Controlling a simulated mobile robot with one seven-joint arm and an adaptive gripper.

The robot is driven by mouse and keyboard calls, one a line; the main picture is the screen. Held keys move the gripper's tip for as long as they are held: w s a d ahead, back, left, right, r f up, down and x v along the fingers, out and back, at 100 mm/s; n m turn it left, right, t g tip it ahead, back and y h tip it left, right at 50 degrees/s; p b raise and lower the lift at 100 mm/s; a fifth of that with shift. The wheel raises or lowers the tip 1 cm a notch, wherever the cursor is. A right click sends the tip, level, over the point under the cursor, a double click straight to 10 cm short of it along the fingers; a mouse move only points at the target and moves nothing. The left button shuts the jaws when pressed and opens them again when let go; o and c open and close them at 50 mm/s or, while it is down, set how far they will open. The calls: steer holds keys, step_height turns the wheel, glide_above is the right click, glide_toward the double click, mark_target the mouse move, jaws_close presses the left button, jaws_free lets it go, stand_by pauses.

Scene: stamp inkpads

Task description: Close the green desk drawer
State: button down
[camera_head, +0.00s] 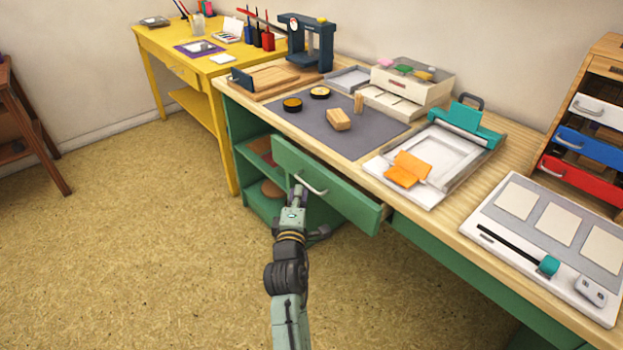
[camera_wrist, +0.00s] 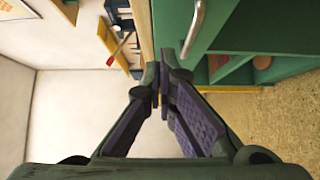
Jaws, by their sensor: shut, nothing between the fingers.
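The green desk drawer (camera_head: 345,198) stands partly pulled out from the green desk, its right side wall showing. Its curved silver handle (camera_head: 311,184) is on the front. In the wrist view the green drawer front (camera_wrist: 222,25) fills the upper right, with the handle (camera_wrist: 194,32) just beyond the fingertips. My gripper (camera_head: 298,190) is in front of the drawer, near the left end of the handle. In the wrist view my gripper (camera_wrist: 160,85) has its fingertips together with nothing between them. I cannot tell whether the fingertips touch the drawer.
The wooden desktop (camera_head: 510,165) above holds a grey mat (camera_head: 350,140), a white tray press (camera_head: 440,160) and a paper trimmer (camera_head: 545,240). Open green shelves (camera_head: 262,205) are left of the drawer. A yellow desk (camera_head: 175,45) stands at the back left. The floor (camera_head: 130,250) in front is clear.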

mark_target(319, 173)
steer(key=shift+w+d+p, duration=0.4)
steer(key=shift+w+d, duration=0.55)
steer(key=shift+w, duration=0.25)
steer(key=shift+w+d+p, duration=0.4)
steer(key=shift+w+d, duration=0.5)
steer(key=shift+w, duration=0.3)
steer(key=shift+w+d+r, duration=0.1)
steer(key=shift+d, duration=0.05)
steer(key=shift+w+d+p, duration=0.6)
steer(key=shift+d+p, duration=0.1)
steer(key=shift+d, duration=0.1)
steer(key=shift+w+d, duration=0.15)
steer(key=shift+d, duration=0.05)
steer(key=shift+a, duration=0.1)
